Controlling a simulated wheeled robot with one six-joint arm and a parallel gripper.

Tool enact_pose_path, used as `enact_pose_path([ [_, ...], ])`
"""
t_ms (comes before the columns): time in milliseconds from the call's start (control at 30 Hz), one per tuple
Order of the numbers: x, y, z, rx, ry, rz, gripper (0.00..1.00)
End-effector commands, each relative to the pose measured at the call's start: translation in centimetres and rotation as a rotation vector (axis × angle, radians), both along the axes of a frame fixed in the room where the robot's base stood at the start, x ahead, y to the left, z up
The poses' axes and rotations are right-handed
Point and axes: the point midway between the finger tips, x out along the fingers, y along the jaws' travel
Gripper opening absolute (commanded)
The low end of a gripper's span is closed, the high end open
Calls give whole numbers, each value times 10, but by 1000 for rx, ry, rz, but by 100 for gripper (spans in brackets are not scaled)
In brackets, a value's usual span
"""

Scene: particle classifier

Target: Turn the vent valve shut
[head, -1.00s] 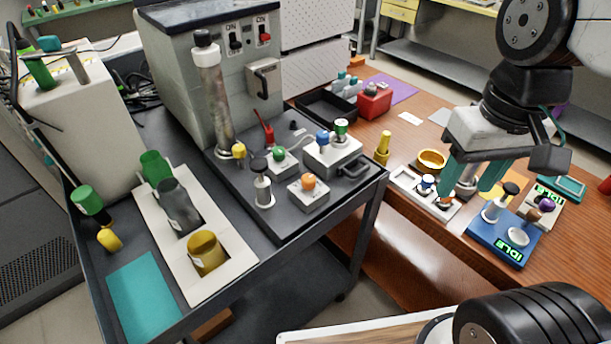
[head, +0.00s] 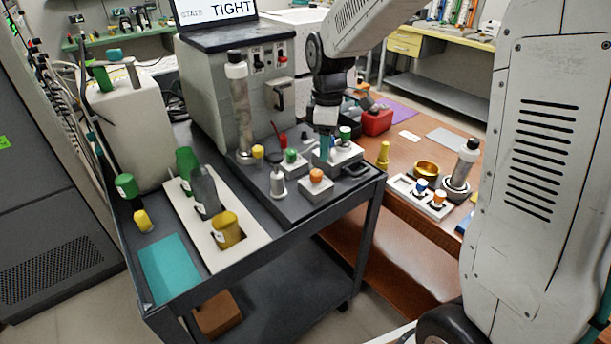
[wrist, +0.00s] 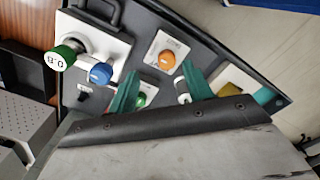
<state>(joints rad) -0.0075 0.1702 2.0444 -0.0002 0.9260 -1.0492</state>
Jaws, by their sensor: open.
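A green knob (head: 291,155) and an orange knob (head: 317,175) stand on white blocks. My open, empty gripper (head: 326,148) hangs over the panel, above the white block at the back right. In the wrist view its teal fingers (wrist: 162,75) are spread. The orange knob (wrist: 166,60) shows beyond them, the green knob (wrist: 142,99) is partly hidden by the left finger, and a blue knob (wrist: 100,73) lies left of them.
A tall cylinder (head: 241,105) rises at the panel's left. A holder with coloured bottles (head: 226,229) is at left.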

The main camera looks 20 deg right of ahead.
Motion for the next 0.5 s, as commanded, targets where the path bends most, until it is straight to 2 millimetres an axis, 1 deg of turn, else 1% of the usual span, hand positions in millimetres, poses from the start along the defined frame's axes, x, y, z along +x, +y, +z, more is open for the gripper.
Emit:
enact_pose_path([
  [33,0,9,-2,0,1,27,51],
  [167,0,19,-16,0,4,49,51],
  [400,-1,20,-55,0,4,49,51],
  [500,-1,19,-67,1,3,47,51],
])
